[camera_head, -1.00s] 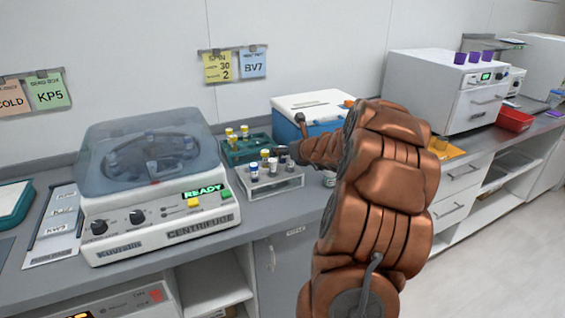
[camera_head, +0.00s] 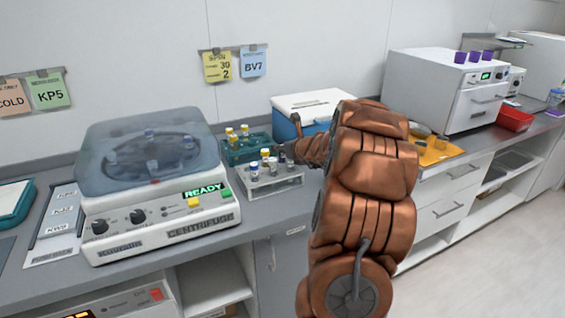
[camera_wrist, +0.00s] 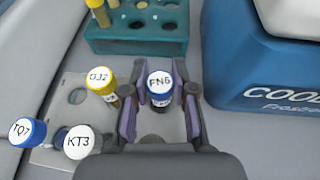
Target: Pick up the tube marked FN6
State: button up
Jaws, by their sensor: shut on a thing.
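The tube marked FN6 (camera_wrist: 160,84), with a blue rim and a white top label, stands between my gripper's two fingers in the wrist view. My gripper (camera_wrist: 159,98) is shut on it just below the cap. The tube's lower part is hidden, so I cannot tell whether it is still seated in the grey rack (camera_head: 270,186). Beside it in the wrist view are a yellow-capped tube GJ2 (camera_wrist: 101,80), a white-topped tube KT3 (camera_wrist: 79,142) and a blue-capped tube TQ7 (camera_wrist: 27,131). In the head view my gripper (camera_head: 286,155) is at the rack's right end, mostly hidden.
A green rack (camera_head: 240,155) with yellow-capped tubes stands behind the grey rack. A blue cooler (camera_head: 290,129) with a white lid is close on the right. The centrifuge (camera_head: 150,215), reading READY, stands left. An orange tray (camera_head: 440,154) lies to the right.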

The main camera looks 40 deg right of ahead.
grip_shut()
